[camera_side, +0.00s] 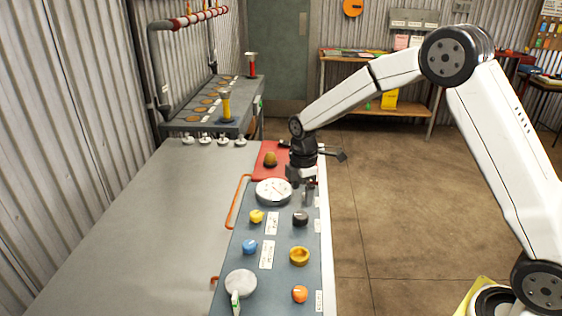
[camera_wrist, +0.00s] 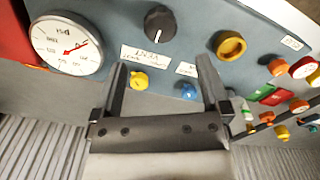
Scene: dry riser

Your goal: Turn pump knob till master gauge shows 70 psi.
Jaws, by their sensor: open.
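A white round gauge (camera_side: 273,191) with a red needle lies on the blue-grey panel (camera_side: 276,235). It also shows in the wrist view (camera_wrist: 66,47); its scale is too small to read surely. A black knob (camera_side: 300,218) with a white pointer line sits near it, also in the wrist view (camera_wrist: 160,25). A label below that knob is not clearly legible, so I cannot tell surely which knob is the pump's. My gripper (camera_side: 307,196) is above the panel's right edge, beside the gauge. In the wrist view its open, empty fingers (camera_wrist: 162,66) lie below the black knob.
Yellow (camera_side: 257,216), blue (camera_side: 249,246), ochre (camera_side: 299,256) and orange (camera_side: 299,294) knobs share the panel. A second pale round dial (camera_side: 240,283) sits at its near end. The grey bench (camera_side: 150,220) at left is clear.

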